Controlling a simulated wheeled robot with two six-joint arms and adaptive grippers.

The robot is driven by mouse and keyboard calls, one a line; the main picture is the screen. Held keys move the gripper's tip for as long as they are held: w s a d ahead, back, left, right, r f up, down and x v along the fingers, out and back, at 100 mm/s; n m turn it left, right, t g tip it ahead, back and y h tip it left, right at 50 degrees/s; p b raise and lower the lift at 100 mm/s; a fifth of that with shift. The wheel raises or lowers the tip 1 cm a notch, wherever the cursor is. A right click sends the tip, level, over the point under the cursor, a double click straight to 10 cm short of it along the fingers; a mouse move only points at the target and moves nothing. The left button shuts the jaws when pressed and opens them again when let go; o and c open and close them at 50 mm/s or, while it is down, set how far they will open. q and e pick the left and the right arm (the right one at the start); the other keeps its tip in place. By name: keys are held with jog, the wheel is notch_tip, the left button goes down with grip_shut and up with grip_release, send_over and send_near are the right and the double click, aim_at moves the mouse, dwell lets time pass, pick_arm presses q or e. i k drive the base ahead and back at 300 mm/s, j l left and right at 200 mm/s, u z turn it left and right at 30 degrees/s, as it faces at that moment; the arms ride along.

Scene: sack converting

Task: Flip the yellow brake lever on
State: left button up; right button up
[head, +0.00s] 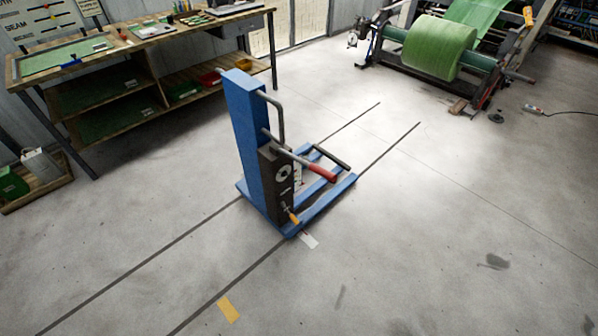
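A blue wheeled-looking lift cart (245,140) stands upright in the middle of the floor in the head view, with two low forks or legs pointing right. A small yellow-orange lever (292,216) sits low on its dark front box, angled down to the right. A second small yellow handle (528,17) shows on the roll machine at the top right. I cannot tell from the picture which of them is the brake lever. Neither of my grippers is in view.
A red-tipped crank (320,171) sticks out of the cart. Two dark floor lines (135,270) run under it, with a yellow floor mark (229,309) nearby. A wooden workbench (150,55) stands at the upper left, a green roll (440,47) at the upper right.

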aim_at(293, 217)
jog(key=i+j, duration=0.15)
jog(key=j, duration=0.2)
jog(key=i+j, duration=0.15)
jog(key=j, duration=0.2)
jog(key=i+j, duration=0.1)
jog(key=j, duration=0.3)
jog(key=i+j, duration=0.15)
jog(key=j, duration=0.2)
jog(key=i+j, duration=0.15)
jog(key=j, duration=0.2)
